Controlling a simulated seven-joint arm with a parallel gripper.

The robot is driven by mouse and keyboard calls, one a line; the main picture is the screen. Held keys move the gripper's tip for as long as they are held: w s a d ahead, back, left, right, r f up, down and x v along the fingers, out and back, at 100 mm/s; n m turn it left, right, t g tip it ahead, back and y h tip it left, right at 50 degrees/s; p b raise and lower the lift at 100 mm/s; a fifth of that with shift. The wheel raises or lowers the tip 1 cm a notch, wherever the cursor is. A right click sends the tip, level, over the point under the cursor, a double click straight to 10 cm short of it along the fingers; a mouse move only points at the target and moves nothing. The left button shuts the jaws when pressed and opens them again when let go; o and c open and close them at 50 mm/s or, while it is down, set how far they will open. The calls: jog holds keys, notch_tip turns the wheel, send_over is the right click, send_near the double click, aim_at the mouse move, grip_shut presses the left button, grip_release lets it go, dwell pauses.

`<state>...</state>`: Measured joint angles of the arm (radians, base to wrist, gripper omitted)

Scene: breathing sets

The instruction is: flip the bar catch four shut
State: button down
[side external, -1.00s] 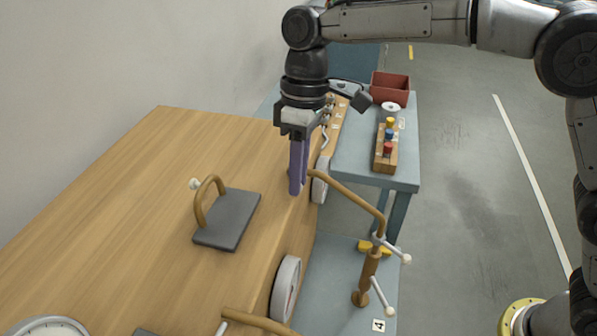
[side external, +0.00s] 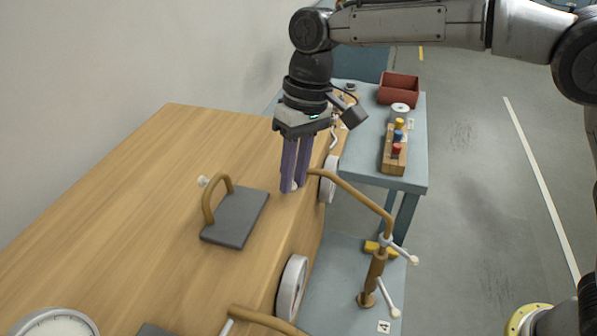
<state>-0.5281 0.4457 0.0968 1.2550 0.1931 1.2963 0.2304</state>
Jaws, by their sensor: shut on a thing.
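A brown bent bar (side external: 352,192) runs from the wooden bench's edge out to an upright brown post (side external: 374,272) with white-tipped levers. A card marked 4 (side external: 384,327) lies by the post's foot. My gripper (side external: 296,187) points down over the bench edge, its two purple fingers at the bar's upper left end. It is shut on a small white piece, seemingly the bar's end knob, which shows only partly between the fingertips. The fingers hide how the knob and bar join.
A brown arched handle on a dark plate (side external: 236,220) stands left of the gripper on the wooden bench (side external: 150,200). White round dials (side external: 291,287) line the bench's front. A blue table (side external: 372,165) holds a red bin (side external: 398,88) and coloured pegs.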

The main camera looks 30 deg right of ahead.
jog(key=shift+w+a+m, duration=0.15)
jog(key=shift+m, duration=0.25)
jog(key=c, duration=0.7)
grip_release()
jog(key=shift+c, duration=0.2)
jog(key=shift+r, duration=0.1)
notch_tip(320, 180, up, 13)
jog(key=d, duration=0.2)
jog(key=shift+w+d+r, duration=0.2)
jog(key=shift+d, duration=0.1)
